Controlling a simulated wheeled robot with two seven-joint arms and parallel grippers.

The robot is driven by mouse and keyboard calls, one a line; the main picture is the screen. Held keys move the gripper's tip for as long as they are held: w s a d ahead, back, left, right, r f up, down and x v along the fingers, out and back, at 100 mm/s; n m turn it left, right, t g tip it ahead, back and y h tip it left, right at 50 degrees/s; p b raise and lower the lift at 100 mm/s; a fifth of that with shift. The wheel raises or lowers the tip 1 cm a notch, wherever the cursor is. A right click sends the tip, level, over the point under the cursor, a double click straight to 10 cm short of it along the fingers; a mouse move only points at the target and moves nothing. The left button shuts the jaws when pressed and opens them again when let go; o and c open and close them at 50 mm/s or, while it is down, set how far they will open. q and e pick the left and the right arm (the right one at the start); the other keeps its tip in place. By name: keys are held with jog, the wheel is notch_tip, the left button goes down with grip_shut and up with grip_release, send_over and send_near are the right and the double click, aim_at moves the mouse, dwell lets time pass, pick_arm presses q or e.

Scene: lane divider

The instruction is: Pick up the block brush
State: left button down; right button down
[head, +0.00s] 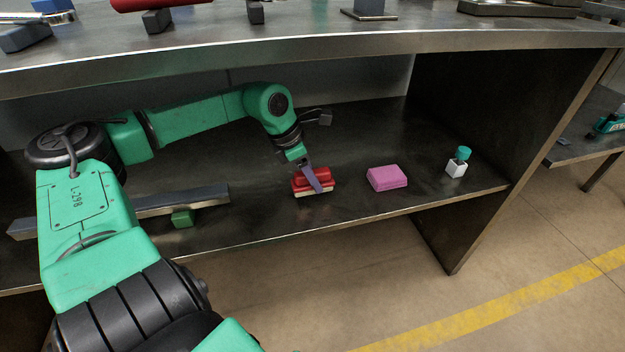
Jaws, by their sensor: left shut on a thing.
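The block brush (299,183) has a red body with a pale underside. It is on or just above the lower shelf, near its front edge; I cannot tell whether it touches the shelf. My left gripper (317,182) reaches down to it from behind and is shut on it, a grey finger crossing its front face. The other finger is hidden behind the brush. My right gripper is not in view.
A pink block (387,178) lies right of the brush, and a white bottle with a teal cap (457,163) stands further right. A long metal bar (180,201) and a green block (183,218) are at left. The upper tabletop (300,40) overhangs the shelf.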

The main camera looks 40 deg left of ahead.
pick_arm(q)
notch_tip(320, 180, up, 2)
jog(key=shift+r, duration=0.1)
jog(key=shift+s+d+f, duration=0.2)
jog(key=shift+s, duration=0.25)
jog(key=shift+s+d+f, duration=0.15)
jog(key=shift+s+d, duration=0.05)
jog(key=shift+s, duration=0.2)
jog(key=s, duration=1.1)
jog(key=s+a, duration=0.1)
jog(key=s, duration=0.4)
jog(key=shift+s+a+b, duration=0.1)
jog(key=shift+s+b, duration=0.1)
jog(key=shift+b, duration=0.1)
